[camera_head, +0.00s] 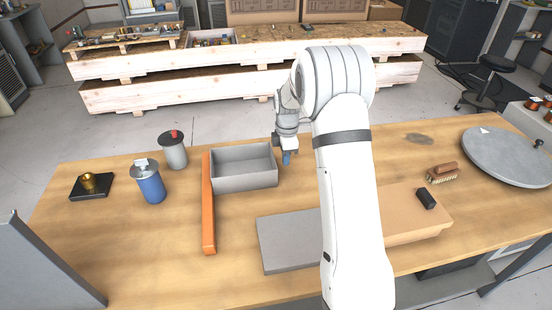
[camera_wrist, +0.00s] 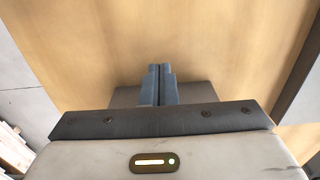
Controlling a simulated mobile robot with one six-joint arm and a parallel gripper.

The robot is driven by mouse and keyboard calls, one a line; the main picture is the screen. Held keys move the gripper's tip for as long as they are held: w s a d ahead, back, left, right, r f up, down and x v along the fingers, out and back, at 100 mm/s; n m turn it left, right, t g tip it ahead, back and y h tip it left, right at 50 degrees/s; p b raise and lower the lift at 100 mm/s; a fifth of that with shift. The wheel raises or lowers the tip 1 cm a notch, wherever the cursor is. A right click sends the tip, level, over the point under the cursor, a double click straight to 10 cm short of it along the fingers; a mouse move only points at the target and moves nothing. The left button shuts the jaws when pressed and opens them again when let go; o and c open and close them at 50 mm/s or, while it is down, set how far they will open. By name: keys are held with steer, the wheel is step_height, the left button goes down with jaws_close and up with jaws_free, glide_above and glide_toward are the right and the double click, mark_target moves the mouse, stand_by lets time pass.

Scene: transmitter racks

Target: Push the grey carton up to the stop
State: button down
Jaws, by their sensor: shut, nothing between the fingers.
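The grey carton (camera_head: 246,182) is an open-topped box standing upright on the wooden table in the head view. An orange bar (camera_head: 208,215), which looks like the stop, lies along the carton's left side. The carton's left side is at the bar or very close to it; I cannot tell whether they touch. My gripper (camera_head: 287,159) is just right of the carton, pointing down, with a small gap seeming to show between them. In the wrist view its blue-grey fingers (camera_wrist: 159,72) are shut together and empty over bare table.
A grey slab (camera_head: 286,242) and a tan box (camera_head: 412,215) with a black item (camera_head: 426,198) are at the front, partly behind my arm. A blue canister (camera_head: 151,186) and grey canister (camera_head: 173,153) stand left. A brush (camera_head: 442,174) and round plate (camera_head: 505,158) are right.

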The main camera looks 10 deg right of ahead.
step_height(320, 180, up, 10)
steer(key=d, duration=0.1)
steer(key=c, duration=2.1)
jaws_free()
steer(key=shift+c, duration=0.2)
steer(key=o, duration=0.3)
steer(key=shift+f+m+b, duration=0.15)
steer(key=shift+m+b, duration=0.25)
steer(key=shift+o, duration=1.4)
steer(key=shift+s+a+f+m+t+b, duration=0.1)
steer(key=shift+a+f+m+t+b, duration=0.15)
steer(key=shift+m+b, duration=0.25)
steer(key=shift+s+a+f+m+t+b, duration=0.15)
steer(key=shift+f+m+b, duration=0.1)
steer(key=shift+m, duration=0.45)
steer(key=a+f+m+t+b, duration=0.1)
steer(key=m+b, duration=0.1)
steer(key=m, duration=0.3)
steer(key=s+a+f+m+t+b, duration=0.1)
steer(key=a+m+b, duration=0.1)
steer(key=m, duration=0.3)
steer(key=a+f+m+t+b, duration=0.1)
steer(key=m+b, duration=0.1)
steer(key=m, duration=0.2)
steer(key=shift+s+a+f+m+t, duration=0.15)
steer(key=shift+s+f+m+t, duration=0.05)
steer(key=shift+s+m+t, duration=0.2)
